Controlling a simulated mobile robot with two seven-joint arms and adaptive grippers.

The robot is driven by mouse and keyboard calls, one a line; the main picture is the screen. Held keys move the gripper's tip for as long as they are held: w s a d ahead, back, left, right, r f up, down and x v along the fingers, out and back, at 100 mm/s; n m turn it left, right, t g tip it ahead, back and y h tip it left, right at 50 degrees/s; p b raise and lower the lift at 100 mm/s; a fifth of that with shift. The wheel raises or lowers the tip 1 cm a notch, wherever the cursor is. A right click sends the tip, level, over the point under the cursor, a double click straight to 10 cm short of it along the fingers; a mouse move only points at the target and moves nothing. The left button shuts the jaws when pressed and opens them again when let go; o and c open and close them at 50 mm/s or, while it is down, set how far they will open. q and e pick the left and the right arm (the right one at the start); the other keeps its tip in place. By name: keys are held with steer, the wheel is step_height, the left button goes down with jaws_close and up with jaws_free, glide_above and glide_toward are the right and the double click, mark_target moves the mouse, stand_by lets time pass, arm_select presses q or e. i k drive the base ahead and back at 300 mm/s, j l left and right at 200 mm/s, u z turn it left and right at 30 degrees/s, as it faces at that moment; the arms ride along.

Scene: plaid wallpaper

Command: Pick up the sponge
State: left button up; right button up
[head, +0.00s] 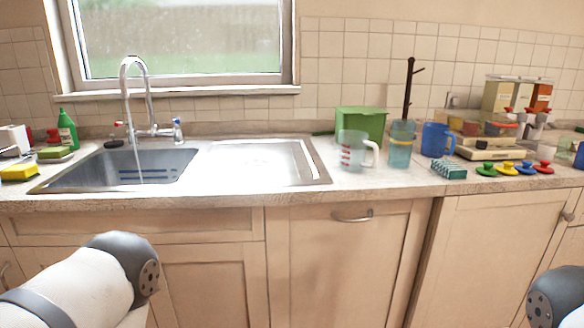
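A yellow block that looks like a sponge (19,173) lies at the far left of the counter, left of the sink. A smaller green and yellowish block (54,153), maybe another sponge, sits on a small dish just behind and to its right. Parts of my two arms show at the bottom left and bottom right corners, below the counter edge. Neither of my grippers is in view, and nothing of mine touches the sponge.
The metal sink (120,168) with a tall faucet (126,98) is right of the sponge. A green bottle (67,131) stands behind it. A measuring cup (353,150), blue mug (437,140) and green box (361,122) stand on the right. The drainboard (262,162) is clear.

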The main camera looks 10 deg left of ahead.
mark_target(20, 173)
steer(key=u, duration=1.8)
